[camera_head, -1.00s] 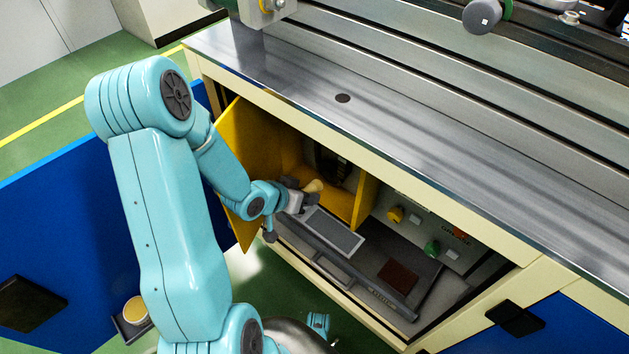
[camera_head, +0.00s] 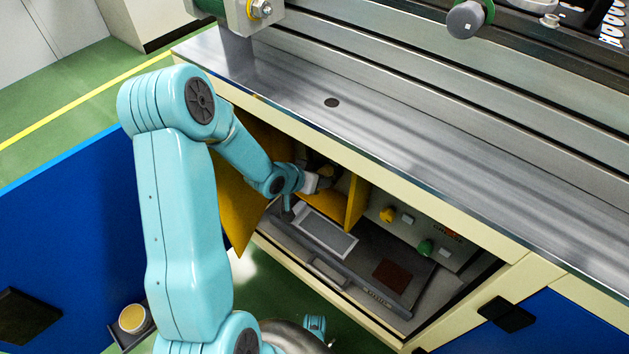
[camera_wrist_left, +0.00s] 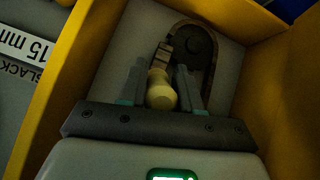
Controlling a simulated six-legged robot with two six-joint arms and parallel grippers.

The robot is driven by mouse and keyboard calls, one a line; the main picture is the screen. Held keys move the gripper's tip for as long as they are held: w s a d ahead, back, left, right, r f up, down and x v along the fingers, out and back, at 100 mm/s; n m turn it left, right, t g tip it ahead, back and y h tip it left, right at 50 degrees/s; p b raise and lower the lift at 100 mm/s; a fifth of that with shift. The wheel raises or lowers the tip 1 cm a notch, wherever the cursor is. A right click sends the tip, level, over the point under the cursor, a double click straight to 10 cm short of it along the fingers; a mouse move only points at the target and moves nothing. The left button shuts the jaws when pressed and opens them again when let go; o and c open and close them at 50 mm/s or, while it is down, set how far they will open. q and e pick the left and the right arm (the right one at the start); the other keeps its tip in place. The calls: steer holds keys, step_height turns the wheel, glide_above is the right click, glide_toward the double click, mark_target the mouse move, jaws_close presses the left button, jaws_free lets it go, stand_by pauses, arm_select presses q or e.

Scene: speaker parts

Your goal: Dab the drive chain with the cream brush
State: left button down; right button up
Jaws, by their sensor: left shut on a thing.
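My left gripper (camera_head: 324,180) reaches into the yellow-walled compartment of the open cabinet. In the left wrist view its fingers (camera_wrist_left: 160,84) are shut on the cream brush (camera_wrist_left: 161,95), whose rounded handle end faces the camera. The brush's brownish head (camera_wrist_left: 163,56) points away from the gripper and overlaps the left side of the drive chain in the picture. The drive chain (camera_wrist_left: 211,67) is a dark loop around a round dark wheel on the pale back panel. I cannot tell whether the brush head touches the chain.
Yellow panels (camera_head: 356,202) stand close on both sides of the gripper. A grey drawer unit (camera_head: 325,230), a yellow knob (camera_head: 388,214) and a green knob (camera_head: 425,247) are to the right. A tin (camera_head: 132,318) sits at lower left. The metal bench (camera_head: 400,150) overhangs the cabinet.

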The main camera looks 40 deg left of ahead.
arm_select(q)
steer(key=shift+w+a, duration=0.1)
steer(key=shift+w, duration=0.7)
stand_by(0.5)
steer(key=shift+r, duration=0.1)
step_height(320, 180, up, 4)
steer(key=p, duration=0.3)
steer(key=shift+s+p, duration=0.15)
steer(key=shift+p, duration=0.25)
steer(key=shift+f+b, duration=1.85)
steer(key=shift+f, duration=0.3)
steer(key=shift+s+d, duration=0.2)
steer(key=shift+s, duration=1.25)
steer(key=shift+s+d, duration=0.15)
steer(key=shift+s, duration=1.25)
steer(key=shift+s, duration=0.1)
